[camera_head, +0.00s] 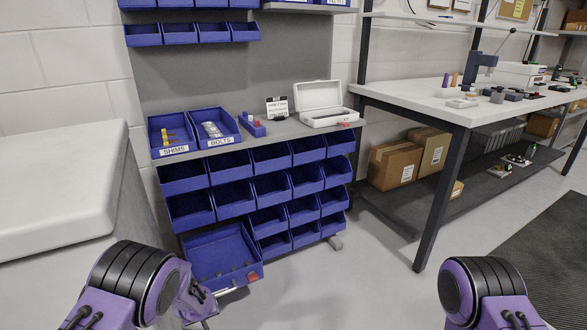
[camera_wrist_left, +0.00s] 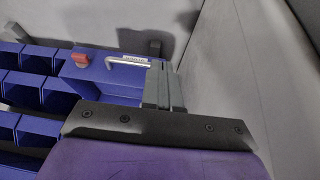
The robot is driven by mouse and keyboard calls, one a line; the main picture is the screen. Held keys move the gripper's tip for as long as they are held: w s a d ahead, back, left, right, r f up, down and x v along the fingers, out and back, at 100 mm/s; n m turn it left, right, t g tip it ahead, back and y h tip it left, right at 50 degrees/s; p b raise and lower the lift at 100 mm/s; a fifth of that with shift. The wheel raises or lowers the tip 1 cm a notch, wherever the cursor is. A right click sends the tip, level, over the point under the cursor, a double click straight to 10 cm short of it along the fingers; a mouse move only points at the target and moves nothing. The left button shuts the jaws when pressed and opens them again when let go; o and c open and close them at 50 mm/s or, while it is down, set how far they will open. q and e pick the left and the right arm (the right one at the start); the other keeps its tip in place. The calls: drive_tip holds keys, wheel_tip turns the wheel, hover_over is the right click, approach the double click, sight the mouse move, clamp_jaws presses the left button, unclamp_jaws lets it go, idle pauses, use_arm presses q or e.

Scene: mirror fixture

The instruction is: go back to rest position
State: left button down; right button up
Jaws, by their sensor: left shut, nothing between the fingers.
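My left gripper (camera_wrist_left: 163,85) is shut and empty in the left wrist view. Its grey fingertips are close together, beside the end of a silver bar handle (camera_wrist_left: 128,62) on a large blue bin (camera_wrist_left: 95,80). I cannot tell whether the fingers touch the handle. In the head view, my purple and black left arm comes in at the lower left and hides most of that gripper. My right arm shows at the lower right, but its gripper is out of the picture.
The large blue bin (camera_head: 213,243) sits low, pulled out below a rack of blue bins (camera_head: 273,190). A white cabinet (camera_head: 60,190) stands close on the left. A white workbench (camera_head: 440,105) with dark legs is at right. Grey floor (camera_head: 370,275) between is clear.

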use_arm(q)
drive_tip(key=s+a+f+n+y, duration=0.1)
drive_tip(key=s+a, duration=0.1)
drive_tip(key=s, duration=1.6)
drive_tip(key=s+a+f+n+y, duration=0.1)
drive_tip(key=s+a, duration=0.1)
drive_tip(key=s, duration=1.6)
wheel_tip(320, 180, up, 16)
drive_tip(key=s+g+p, duration=0.1)
drive_tip(key=s+p, duration=0.1)
drive_tip(key=p, duration=1.3)
drive_tip(key=shift+d+f+p, duration=0.15)
drive_tip(key=shift+d+p, duration=0.1)
drive_tip(key=shift+p, duration=0.15)
